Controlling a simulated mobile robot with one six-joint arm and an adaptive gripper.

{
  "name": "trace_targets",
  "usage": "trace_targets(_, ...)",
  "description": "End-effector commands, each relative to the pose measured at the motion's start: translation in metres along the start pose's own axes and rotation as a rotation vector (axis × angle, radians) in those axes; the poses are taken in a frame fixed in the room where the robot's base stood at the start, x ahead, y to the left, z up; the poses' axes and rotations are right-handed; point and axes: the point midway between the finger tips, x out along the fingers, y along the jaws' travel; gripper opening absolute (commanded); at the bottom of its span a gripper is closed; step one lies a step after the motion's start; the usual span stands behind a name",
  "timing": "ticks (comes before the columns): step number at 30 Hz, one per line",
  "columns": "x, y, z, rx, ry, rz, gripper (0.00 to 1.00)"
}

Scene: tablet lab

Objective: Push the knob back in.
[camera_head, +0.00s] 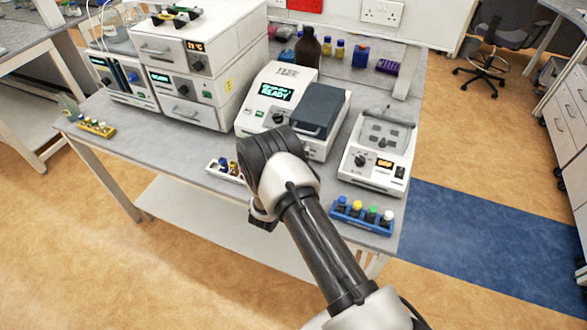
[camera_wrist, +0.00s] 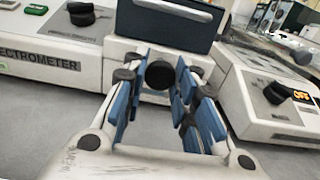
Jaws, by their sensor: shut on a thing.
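A round black knob (camera_wrist: 160,75) shows in the wrist view, at the front of the white spectrometer (camera_wrist: 48,70), below its dark grey lid (camera_wrist: 168,24). My gripper (camera_wrist: 159,84) has its blue-padded fingers on the left and right of the knob and is shut on it. How far the knob stands out from the front panel cannot be told. In the head view, the spectrometer (camera_head: 268,97) has a green READY display and its dark lid (camera_head: 307,110) is down. My wrist hides the knob there, and only a little of my gripper (camera_head: 263,214) shows.
A white device (camera_head: 378,150) with an orange display stands close to the right, its dial (camera_wrist: 277,93) near my fingers. A blue vial rack (camera_head: 362,216) sits at the bench's front right. A white vial rack (camera_head: 222,172) lies left of my wrist. Stacked instruments (camera_head: 190,65) stand left.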

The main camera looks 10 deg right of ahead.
Motion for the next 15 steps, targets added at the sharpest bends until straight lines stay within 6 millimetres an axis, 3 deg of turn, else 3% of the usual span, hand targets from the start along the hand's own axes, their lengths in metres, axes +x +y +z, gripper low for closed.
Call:
trace_targets(8,0.0040,0.0000,0.0016,0.000,0.001,0.000,0.00)
trace_targets(9,0.0040,0.0000,0.0018,0.000,0.000,0.000,0.27)
trace_targets(15,0.0035,0.0000,0.0013,0.000,0.001,0.000,0.40)
